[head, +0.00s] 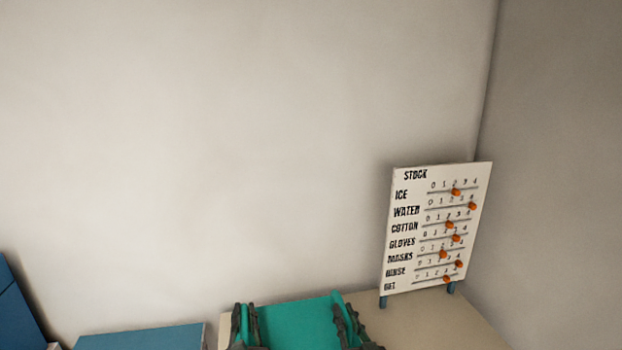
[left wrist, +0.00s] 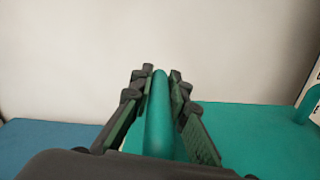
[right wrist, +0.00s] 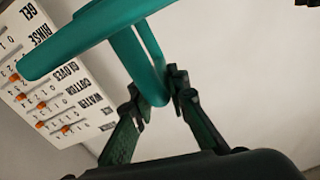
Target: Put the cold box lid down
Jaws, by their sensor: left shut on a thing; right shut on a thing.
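The teal cold box lid (head: 295,322) is at the bottom edge of the head view, between my two grippers. My left gripper (head: 244,318) is shut on the lid's left upright handle, and the teal bar (left wrist: 158,120) runs between its fingers in the left wrist view. My right gripper (head: 346,318) is shut on the right handle, a teal loop (right wrist: 150,65) in the right wrist view. The lid's flat top (left wrist: 255,135) also shows in the left wrist view. Its lower side is out of view, so I cannot tell whether it touches anything.
A beige worktop (head: 465,318) lies behind and right of the lid. A white stock board (head: 400,270) with orange sliders stands on it near the wall corner. A blue surface (head: 140,337) is left of the lid, and a taller blue thing (head: 18,310) stands far left.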

